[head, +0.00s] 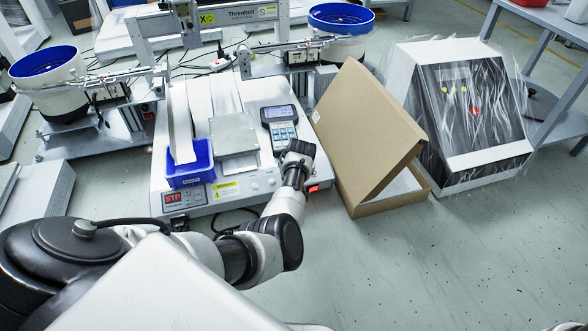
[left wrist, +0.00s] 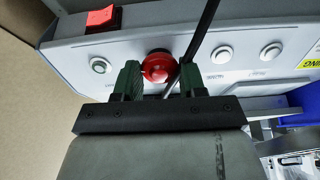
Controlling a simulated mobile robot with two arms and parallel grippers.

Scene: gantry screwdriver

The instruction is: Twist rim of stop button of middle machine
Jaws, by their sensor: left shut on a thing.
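The red stop button (left wrist: 159,66) is on the grey front panel of the middle machine (head: 205,203). In the left wrist view my left gripper (left wrist: 160,80) has one green-padded finger on each side of the button and is shut on its rim. In the head view my left arm reaches up to the machine's front right, and its wrist (head: 297,160) hides the gripper and the stop button. My right gripper is in neither view.
A red switch (left wrist: 103,18) and white buttons flank the stop button. A dark cable (left wrist: 204,35) passes close by the right finger. A leaning cardboard box (head: 365,125) stands close right of my wrist. A blue bin (head: 190,168) sits on the machine's left. Floor at lower right is clear.

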